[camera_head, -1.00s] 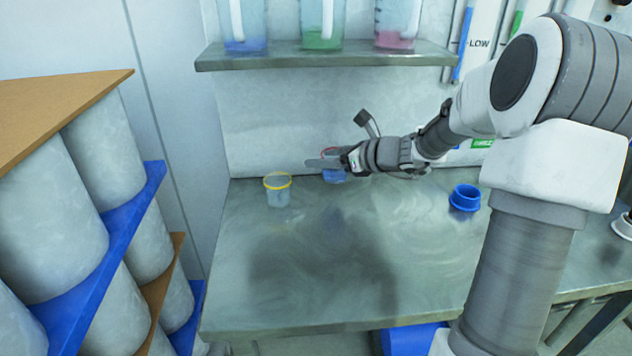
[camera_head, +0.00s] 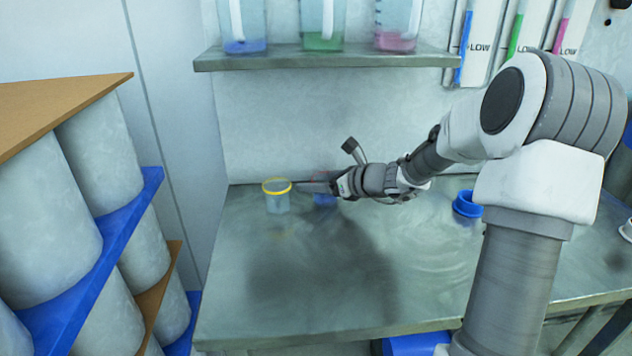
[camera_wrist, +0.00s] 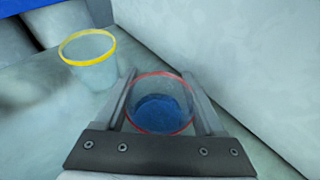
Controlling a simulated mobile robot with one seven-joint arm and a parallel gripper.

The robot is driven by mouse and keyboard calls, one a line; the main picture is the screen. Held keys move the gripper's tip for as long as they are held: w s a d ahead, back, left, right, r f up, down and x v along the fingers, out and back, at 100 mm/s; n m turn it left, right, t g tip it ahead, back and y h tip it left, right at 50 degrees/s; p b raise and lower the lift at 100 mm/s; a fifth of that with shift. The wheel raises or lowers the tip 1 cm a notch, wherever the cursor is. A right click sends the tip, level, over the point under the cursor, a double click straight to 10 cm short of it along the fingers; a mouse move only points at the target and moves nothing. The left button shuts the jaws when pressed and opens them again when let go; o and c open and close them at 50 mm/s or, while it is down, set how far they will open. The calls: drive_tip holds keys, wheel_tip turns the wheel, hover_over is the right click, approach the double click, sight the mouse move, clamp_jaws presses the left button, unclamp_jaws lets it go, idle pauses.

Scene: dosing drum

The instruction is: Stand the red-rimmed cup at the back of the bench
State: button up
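The red-rimmed cup (camera_wrist: 160,112) is clear with blue in it and looks upright between the two fingers of my gripper (camera_wrist: 160,80) in the wrist view. The fingers lie along both its sides and are shut on it. In the head view the cup (camera_head: 324,200) is partly hidden by my gripper (camera_head: 318,187). It is low over the back part of the bench (camera_head: 300,290), near the back wall. I cannot tell whether its base touches the bench.
A yellow-rimmed cup (camera_head: 277,199) stands just left of the held cup. A blue ring-shaped vessel (camera_head: 467,204) stands further right. A shelf (camera_head: 330,58) with several jugs overhangs the back. The bench's front middle is clear. Stacked drums (camera_head: 45,220) stand at left.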

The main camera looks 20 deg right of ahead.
drive_tip(key=o, duration=0.4)
drive_tip(key=shift+o, duration=0.2)
drive_tip(key=shift+r+p, duration=0.3)
drive_tip(key=p+v, duration=0.2)
drive_tip(key=v, duration=1)
drive_tip(key=shift+f+p, duration=0.15)
drive_tip(key=shift+p, duration=0.25)
